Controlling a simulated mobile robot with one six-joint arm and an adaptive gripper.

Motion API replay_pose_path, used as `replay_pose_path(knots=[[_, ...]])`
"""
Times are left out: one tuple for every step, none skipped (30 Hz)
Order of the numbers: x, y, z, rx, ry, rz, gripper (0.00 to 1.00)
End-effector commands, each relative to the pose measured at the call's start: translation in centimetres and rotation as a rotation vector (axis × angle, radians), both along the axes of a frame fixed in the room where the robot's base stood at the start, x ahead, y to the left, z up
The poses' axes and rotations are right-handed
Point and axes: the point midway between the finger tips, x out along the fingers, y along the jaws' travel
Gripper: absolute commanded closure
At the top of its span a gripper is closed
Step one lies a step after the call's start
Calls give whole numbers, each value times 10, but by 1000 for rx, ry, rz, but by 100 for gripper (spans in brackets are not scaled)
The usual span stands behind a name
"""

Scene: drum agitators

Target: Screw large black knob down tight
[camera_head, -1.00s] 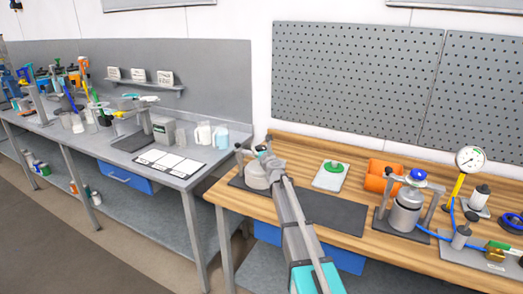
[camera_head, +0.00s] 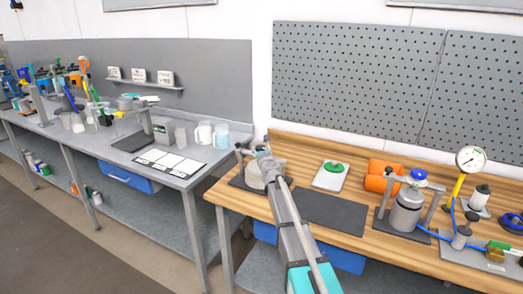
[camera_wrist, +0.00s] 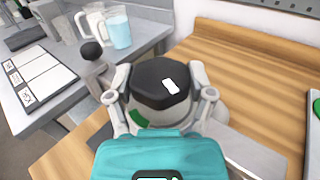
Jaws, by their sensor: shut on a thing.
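The large black knob (camera_wrist: 160,82) shows in the wrist view, with a white mark on its top. My gripper (camera_wrist: 162,88) is shut on it, one finger on each side. A grey drum-like body (camera_wrist: 213,128) shows partly below the knob, with a green patch (camera_wrist: 112,116) at its left. In the head view my gripper (camera_head: 262,160) is at the clamp stand at the left end of the wooden bench, over the grey vessel (camera_head: 250,178). The knob is hidden there by my arm.
A smaller black ball (camera_wrist: 91,50) on a grey post stands left of the knob. A white plate with a green disc (camera_head: 332,174) lies right of my gripper. A dark mat (camera_head: 330,214) is bare.

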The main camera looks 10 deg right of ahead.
Motion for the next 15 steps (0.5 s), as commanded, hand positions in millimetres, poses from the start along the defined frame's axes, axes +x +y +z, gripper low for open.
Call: replay_pose_path(knots=[[1, 2, 0, 0, 0, -20, 79], [1, 2, 0, 1, 0, -36, 79], [1, 3, 0, 0, 0, -58, 79], [1, 3, 0, 0, 0, -76, 79], [1, 2, 0, 0, 0, -95, 79], [1, 2, 0, 0, 0, -122, 79], [1, 2, 0, 0, 0, -142, 79], [1, 2, 0, 0, 0, -162, 79], [2, 3, 0, 0, 0, -191, 79], [2, 3, 0, 0, 0, -212, 79], [2, 2, 0, 0, 0, -235, 79], [2, 2, 0, 0, 0, -265, 79], [2, 2, 0, 0, 0, -287, 79], [2, 3, 0, 0, 0, -309, 79], [2, 3, 0, 0, 0, -339, 79]])
